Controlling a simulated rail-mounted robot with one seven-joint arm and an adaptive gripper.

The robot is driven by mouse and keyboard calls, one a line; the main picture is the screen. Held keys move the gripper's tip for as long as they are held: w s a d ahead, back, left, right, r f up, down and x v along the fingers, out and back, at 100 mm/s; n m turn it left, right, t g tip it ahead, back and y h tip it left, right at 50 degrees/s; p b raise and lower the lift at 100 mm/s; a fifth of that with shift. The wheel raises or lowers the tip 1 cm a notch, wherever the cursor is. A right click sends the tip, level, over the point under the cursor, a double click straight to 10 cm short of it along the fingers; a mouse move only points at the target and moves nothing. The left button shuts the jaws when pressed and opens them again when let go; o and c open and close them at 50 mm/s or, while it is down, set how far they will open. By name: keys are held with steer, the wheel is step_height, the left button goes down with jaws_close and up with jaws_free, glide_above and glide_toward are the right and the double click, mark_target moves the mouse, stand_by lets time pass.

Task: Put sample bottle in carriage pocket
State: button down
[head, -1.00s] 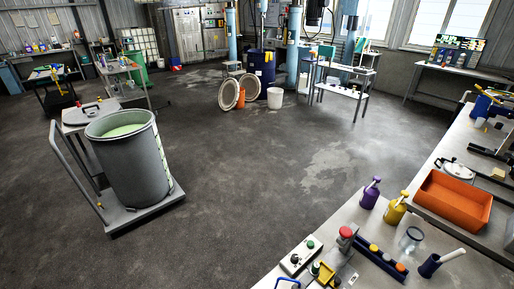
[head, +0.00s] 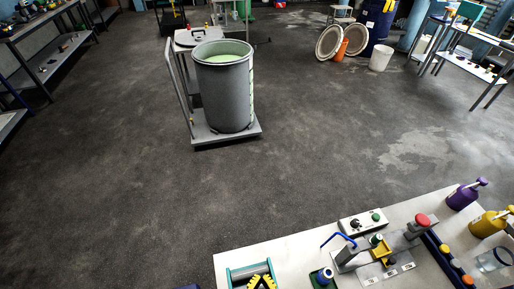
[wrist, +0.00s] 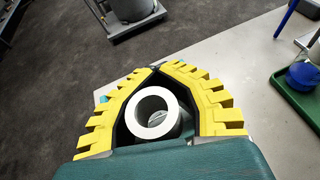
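My gripper (wrist: 158,68) has yellow toothed fingers that bend around a white open-topped round thing (wrist: 140,124), which looks like the sample bottle seen from above. The fingertips meet or nearly meet beyond it. The bottle's lower part is hidden by the fingers. In the head view my gripper (head: 262,279) shows at the bottom edge, by a teal-and-white frame (head: 250,267) on the bench. A grey bench device (head: 385,262) with a yellow part and a red-topped knob stands to the right. I cannot tell which part is the carriage pocket.
A green tray (head: 313,283) holding a blue item (head: 324,277) lies right of my gripper. A control box (head: 362,222) stands behind the device. Purple (head: 461,197) and yellow (head: 488,224) bottles stand farther right. Bare bench (head: 285,250) lies between frame and device.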

steer(key=a, duration=0.2)
steer(key=shift+w+a+n+y, duration=0.3)
steer(key=shift+y, duration=0.1)
step_height(320, 180, up, 23)
steer(key=w+p, duration=0.1)
steer(key=p, duration=2.6)
steer(key=shift+w+d+r, duration=0.15)
steer(key=shift+w, duration=0.25)
